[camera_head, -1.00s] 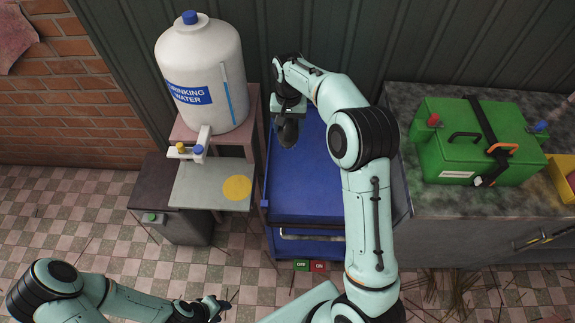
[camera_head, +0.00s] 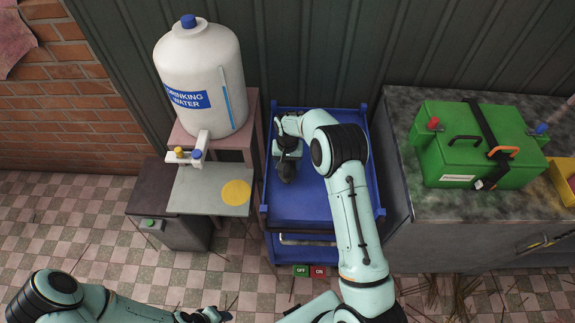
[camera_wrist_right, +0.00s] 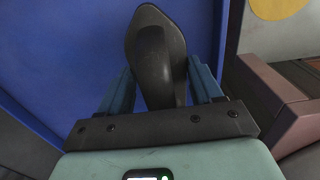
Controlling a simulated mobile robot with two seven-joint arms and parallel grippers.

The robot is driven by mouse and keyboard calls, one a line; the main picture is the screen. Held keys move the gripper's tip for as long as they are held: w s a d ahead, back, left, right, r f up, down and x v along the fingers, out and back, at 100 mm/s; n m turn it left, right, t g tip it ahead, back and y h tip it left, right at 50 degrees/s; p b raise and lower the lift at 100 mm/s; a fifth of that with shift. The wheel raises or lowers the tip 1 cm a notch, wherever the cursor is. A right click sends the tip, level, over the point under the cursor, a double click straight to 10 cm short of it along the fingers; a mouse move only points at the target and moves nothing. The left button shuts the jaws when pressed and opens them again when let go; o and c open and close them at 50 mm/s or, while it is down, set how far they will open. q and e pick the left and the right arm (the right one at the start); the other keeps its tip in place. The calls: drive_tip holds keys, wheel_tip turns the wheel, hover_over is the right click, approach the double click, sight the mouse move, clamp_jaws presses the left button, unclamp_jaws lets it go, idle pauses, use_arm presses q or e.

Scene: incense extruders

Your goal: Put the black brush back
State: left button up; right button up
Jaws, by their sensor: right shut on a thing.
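My right gripper (camera_head: 288,160) is over the left part of the blue tray-topped cart (camera_head: 310,207). It is shut on a black object, which I take to be the black brush (camera_head: 286,172). In the right wrist view the brush (camera_wrist_right: 156,55) sits between the two blue fingers, its rounded dark end pointing away from the gripper over the blue surface. I cannot tell whether the brush touches the tray. My left gripper (camera_head: 212,315) is low at the bottom edge, far from the cart; its fingers are too small and cut off to read.
A white water jug (camera_head: 200,75) stands on a pinkish stand left of the cart. A grey plate with a yellow disc (camera_head: 236,191) is below it. A green box (camera_head: 478,145) sits on the stone-topped counter at right. The cart's front tray area looks clear.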

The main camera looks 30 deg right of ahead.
drive_tip(key=shift+w+f, duration=0.1)
drive_tip(key=shift+f, duration=0.5)
drive_tip(key=shift+f, duration=0.1)
drive_tip(key=o, duration=1.1)
wheel_tip(320, 180, up, 12)
drive_tip(key=shift+r, duration=0.1)
